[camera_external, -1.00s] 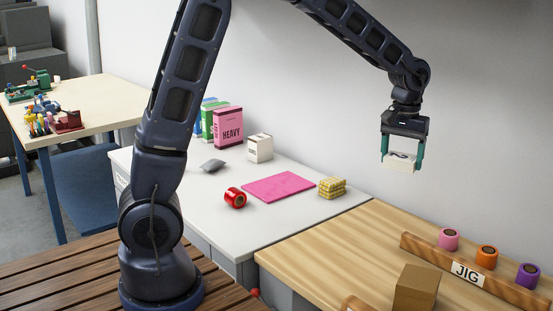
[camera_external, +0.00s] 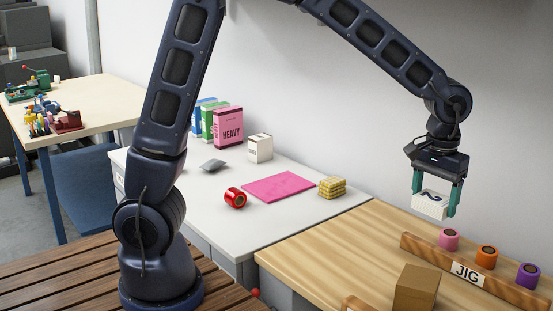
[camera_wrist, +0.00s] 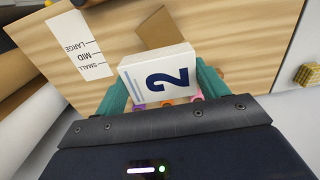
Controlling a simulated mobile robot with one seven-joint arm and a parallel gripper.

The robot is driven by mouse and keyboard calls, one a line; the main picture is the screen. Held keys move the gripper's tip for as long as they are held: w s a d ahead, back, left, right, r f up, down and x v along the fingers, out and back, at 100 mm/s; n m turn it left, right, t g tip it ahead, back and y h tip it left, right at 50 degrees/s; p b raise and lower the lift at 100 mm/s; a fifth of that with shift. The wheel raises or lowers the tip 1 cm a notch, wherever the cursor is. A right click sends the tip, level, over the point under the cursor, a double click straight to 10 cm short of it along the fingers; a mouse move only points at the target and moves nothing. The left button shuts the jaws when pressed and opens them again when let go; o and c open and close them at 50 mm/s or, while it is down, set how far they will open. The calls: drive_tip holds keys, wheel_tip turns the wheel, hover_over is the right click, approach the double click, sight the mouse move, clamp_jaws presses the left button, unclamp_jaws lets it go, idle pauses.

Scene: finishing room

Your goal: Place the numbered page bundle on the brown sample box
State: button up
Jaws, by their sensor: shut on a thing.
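The numbered page bundle (camera_external: 430,204) is a white block with a dark "2" on its face. My gripper (camera_external: 435,198) is shut on it, with one teal finger at each side, and holds it in the air above the wooden bench. In the wrist view the bundle (camera_wrist: 160,78) sits between the fingers with the "2" turned sideways. The brown sample box (camera_external: 416,289) stands on the wooden bench, lower than the bundle and a little nearer the camera. In the wrist view a brown shape, likely the box (camera_wrist: 163,27), shows partly hidden behind the bundle.
A wooden JIG rail (camera_external: 440,259) with pink (camera_external: 449,239), orange (camera_external: 487,257) and purple (camera_external: 527,275) rolls lies right of the box. A yellow bundle (camera_external: 332,187), pink mat (camera_external: 278,187) and red roll (camera_external: 235,198) are on the white counter.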

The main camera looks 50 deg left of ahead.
sight(420, 278)
wheel_tip(420, 278, down, 17)
drive_tip(key=shift+f, duration=0.2)
idle(0.4)
drive_tip(key=shift+f, duration=0.1)
drive_tip(key=o, duration=1)
